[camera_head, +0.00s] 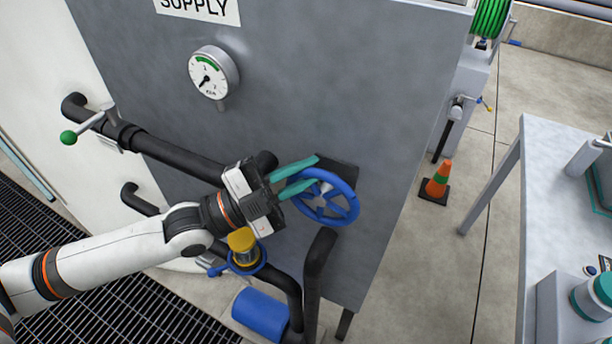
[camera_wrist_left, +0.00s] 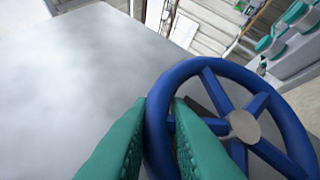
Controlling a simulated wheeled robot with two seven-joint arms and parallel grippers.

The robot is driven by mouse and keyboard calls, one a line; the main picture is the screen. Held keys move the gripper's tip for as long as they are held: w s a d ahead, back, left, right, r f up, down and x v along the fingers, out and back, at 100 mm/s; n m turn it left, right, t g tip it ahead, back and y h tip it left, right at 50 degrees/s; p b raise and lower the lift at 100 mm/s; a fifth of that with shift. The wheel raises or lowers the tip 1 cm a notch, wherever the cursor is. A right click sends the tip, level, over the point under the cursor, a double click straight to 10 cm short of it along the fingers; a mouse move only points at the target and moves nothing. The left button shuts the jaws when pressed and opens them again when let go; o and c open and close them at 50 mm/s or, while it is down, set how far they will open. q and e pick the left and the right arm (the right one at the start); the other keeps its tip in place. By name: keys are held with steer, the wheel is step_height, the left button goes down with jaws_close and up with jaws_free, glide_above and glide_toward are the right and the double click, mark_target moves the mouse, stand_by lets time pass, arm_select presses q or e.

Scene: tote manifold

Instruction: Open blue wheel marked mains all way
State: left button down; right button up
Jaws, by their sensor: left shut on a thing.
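The blue wheel (camera_head: 346,210) is a spoked handwheel on the front of the grey panel, right of centre in the head view. It fills the right half of the left wrist view (camera_wrist_left: 204,68), with a grey hub. My left gripper (camera_head: 302,176) has its teal fingers on either side of the rim at the wheel's left side, shut on it. In the left wrist view the fingers (camera_wrist_left: 160,125) straddle the rim. No mains marking is readable. My right gripper is not in view.
The grey panel (camera_head: 300,80) carries a gauge (camera_head: 213,73) and black pipes (camera_head: 175,155). A yellow-topped valve with a lower blue wheel (camera_head: 262,262) sits below my left wrist. An orange cone (camera_head: 437,182) and a table (camera_head: 560,200) stand to the right.

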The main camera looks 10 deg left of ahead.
arm_select(q)
steer(key=shift+w, duration=0.1)
stand_by(0.3)
steer(key=c, duration=1.4)
jaws_free()
steer(key=shift+a, duration=0.1)
steer(key=shift+f, duration=0.1)
steer(key=shift+a+f, duration=0.2)
steer(key=shift+a, duration=0.1)
steer(key=b+v, duration=0.3)
steer(key=v, duration=0.8)
steer(key=shift+s, duration=0.25)
steer(key=shift+a, duration=0.1)
